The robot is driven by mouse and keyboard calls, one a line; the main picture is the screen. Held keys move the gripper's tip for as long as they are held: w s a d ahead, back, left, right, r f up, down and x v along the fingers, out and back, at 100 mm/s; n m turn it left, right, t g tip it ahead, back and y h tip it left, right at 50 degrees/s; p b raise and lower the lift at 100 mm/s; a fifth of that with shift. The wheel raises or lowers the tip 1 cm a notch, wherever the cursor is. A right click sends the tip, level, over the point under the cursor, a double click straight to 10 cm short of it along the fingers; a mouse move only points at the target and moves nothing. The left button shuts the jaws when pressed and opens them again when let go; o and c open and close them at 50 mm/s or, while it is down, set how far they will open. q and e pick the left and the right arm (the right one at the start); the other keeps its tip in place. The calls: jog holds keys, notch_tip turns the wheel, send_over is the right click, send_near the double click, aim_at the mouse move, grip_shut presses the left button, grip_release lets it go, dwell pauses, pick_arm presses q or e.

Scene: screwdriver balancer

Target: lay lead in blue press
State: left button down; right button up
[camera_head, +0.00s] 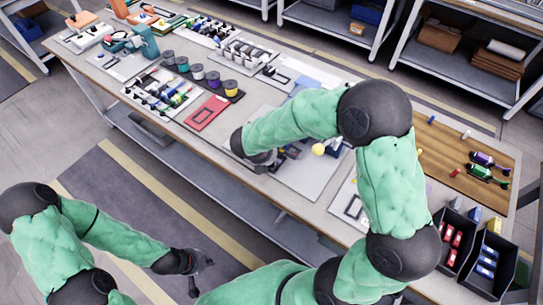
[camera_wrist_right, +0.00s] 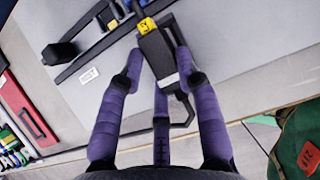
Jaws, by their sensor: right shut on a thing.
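My right gripper's purple fingers (camera_wrist_right: 160,95) are shut around a black block (camera_wrist_right: 157,55) with a thin black loop (camera_wrist_right: 187,112), apparently the lead. A yellow label (camera_wrist_right: 147,25) sits at its far end. Beside it is a black frame with a lever (camera_wrist_right: 60,52) and some blue parts, on a light grey board; I cannot tell if it is the blue press. In the head view my right arm largely hides this spot, and a yellow ball (camera_head: 318,149) shows beside it. My left gripper (camera_head: 202,277) hangs empty, fingers apart, over the floor in front of the bench.
Left along the bench stand a red tray (camera_head: 206,113), several spools (camera_head: 213,79) and a teal machine (camera_head: 146,40). Black bins (camera_head: 488,262) with red and blue pieces stand at the right, near a wooden board (camera_head: 460,150) with tools. Shelves stand behind.

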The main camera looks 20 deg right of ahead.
jog(key=shift+s+a+f+b, duration=0.1)
jog(key=shift+s+f+b, duration=0.2)
jog(key=shift+f, duration=0.35)
jog(key=o, duration=1)
jog(key=shift+c, duration=0.2)
jog(key=shift+o, duration=1.4)
jog(key=shift+f, duration=0.1)
jog(key=shift+w, duration=0.2)
jog(key=shift+a+r, duration=0.1)
jog(key=shift+r, duration=0.45)
jog(key=v, duration=1.1)
